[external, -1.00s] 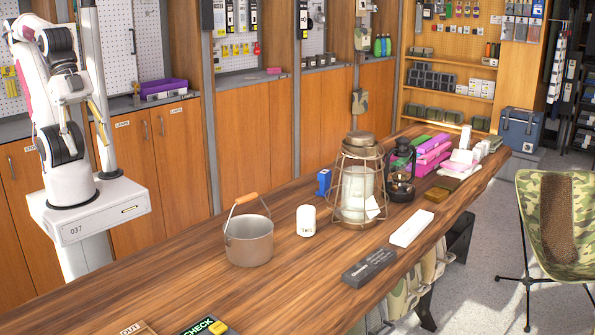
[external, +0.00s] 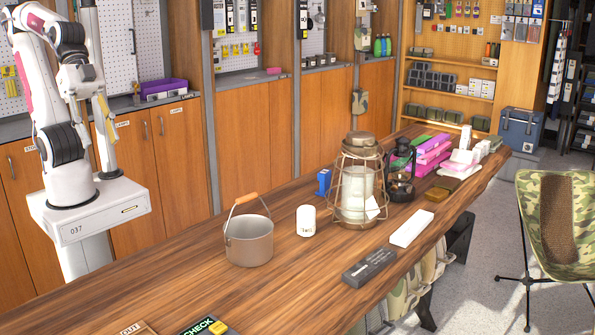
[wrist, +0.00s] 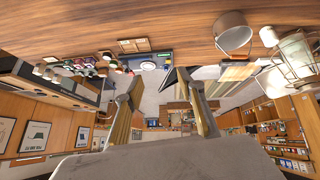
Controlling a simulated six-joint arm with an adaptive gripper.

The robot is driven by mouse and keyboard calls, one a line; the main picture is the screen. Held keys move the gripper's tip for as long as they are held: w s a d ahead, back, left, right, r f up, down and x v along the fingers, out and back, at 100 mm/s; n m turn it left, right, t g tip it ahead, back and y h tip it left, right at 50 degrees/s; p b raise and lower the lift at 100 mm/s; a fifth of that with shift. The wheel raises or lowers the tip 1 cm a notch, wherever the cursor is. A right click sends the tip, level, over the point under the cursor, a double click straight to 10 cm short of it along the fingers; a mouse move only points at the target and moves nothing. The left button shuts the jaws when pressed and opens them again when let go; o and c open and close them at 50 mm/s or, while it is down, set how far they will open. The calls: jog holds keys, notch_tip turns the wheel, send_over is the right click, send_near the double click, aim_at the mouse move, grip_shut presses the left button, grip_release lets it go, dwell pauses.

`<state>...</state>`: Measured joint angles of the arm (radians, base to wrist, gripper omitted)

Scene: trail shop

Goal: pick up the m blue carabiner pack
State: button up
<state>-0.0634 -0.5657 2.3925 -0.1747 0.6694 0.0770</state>
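I cannot pick out the blue carabiner pack for certain. A small blue object (external: 323,182) stands on the table left of the caged lantern, but its shape does not clearly read as a carabiner pack. Small coloured packs (external: 465,9) hang on the back pegboard, too small to identify.
The wooden table (external: 200,290) carries a pot (external: 249,242), a white tin (external: 306,220), a caged lantern (external: 358,180), a dark lantern (external: 401,185), a dark grey box (external: 369,267), a white box (external: 411,228) and pink boxes (external: 430,152). Cabinets (external: 255,140) line the back. The table's left part is mostly bare.

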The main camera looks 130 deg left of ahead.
jog(key=w+a+r+n+t+y, duration=0.1)
jog(key=w+a+r+n+t, duration=0.2)
jog(key=w, duration=0.6)
jog(key=w+a+r+n+t+y, duration=0.15)
jog(key=w+a, duration=0.35)
jog(key=w, duration=0.5)
jog(key=w+a+f+n+y, duration=0.1)
jog(key=w+a+n+y, duration=0.3)
jog(key=a, duration=0.6)
jog(key=w+a+n+y, duration=0.1)
jog(key=w+a+y, duration=0.1)
jog(key=w+a, duration=0.55)
jog(key=n+g+y, duration=0.7)
jog(key=n+g, duration=0.2)
jog(key=g, duration=0.2)
send_over(322, 178)
jog(key=w+d, duration=0.5)
jog(key=d, duration=0.6)
notch_tip(322, 178, down, 18)
jog(key=s+a+f+g, duration=0.1)
jog(key=a+f, duration=0.1)
jog(key=f, duration=0.2)
jog(key=s+a+f+g+h, duration=0.1)
jog(key=a+f, duration=0.1)
jog(key=f, duration=0.2)
jog(key=s+a+f+g, duration=0.1)
jog(key=s+a+f, duration=0.1)
jog(key=f, duration=0.2)
jog(key=shift+a+n+g, duration=0.15)
jog(key=shift+n+g, duration=0.1)
